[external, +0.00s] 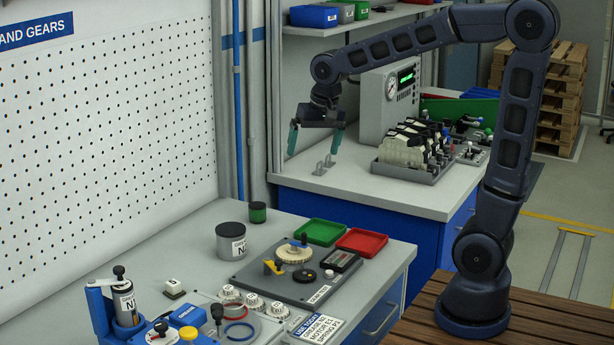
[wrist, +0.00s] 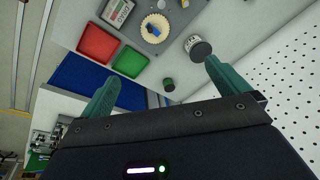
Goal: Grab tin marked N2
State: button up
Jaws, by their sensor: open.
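A grey tin (external: 231,242) with a dark lid and a white label stands upright on the near bench; the label shows an N, but the rest is too small to read. It also shows in the wrist view (wrist: 198,48), near the right fingertip in the picture but well beyond it. A smaller dark tin with a green band (external: 257,212) stands just behind it, and in the wrist view it (wrist: 168,84) lies between the fingers. My gripper (external: 314,149) is open and empty, with green fingers pointing down, above the far bench and apart from both tins.
A green tray (external: 318,232) and a red tray (external: 362,242) lie right of the tin. A gear fixture board (external: 285,285) is in front of them. A blue device (external: 103,310) holding a labelled cylinder stands at front left. The pegboard wall (external: 110,150) borders the bench.

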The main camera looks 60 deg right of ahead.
jog(key=w+a+f+m+g, duration=0.1)
jog(key=w+f+m, duration=0.45)
jog(key=w, duration=0.85)
jog(key=m+g, duration=0.2)
jog(key=m, duration=0.1)
send_over(230, 227)
notch_tip(230, 227, down, 15)
jog(key=shift+s+r, duration=0.15)
jog(key=shift+r, duration=0.05)
jog(key=shift+f, duration=0.45)
notch_tip(230, 227, down, 5)
jog(key=shift+r, duration=0.1)
jog(key=shift+s+a+f, duration=0.1)
jog(key=shift+a+f, duration=0.05)
jog(key=shift+f, duration=1.25)
jog(key=shift+s+a+f, duration=0.1)
jog(key=shift+f, duration=1.25)
jog(key=shift+w, duration=0.1)
jog(key=c, duration=1.3)
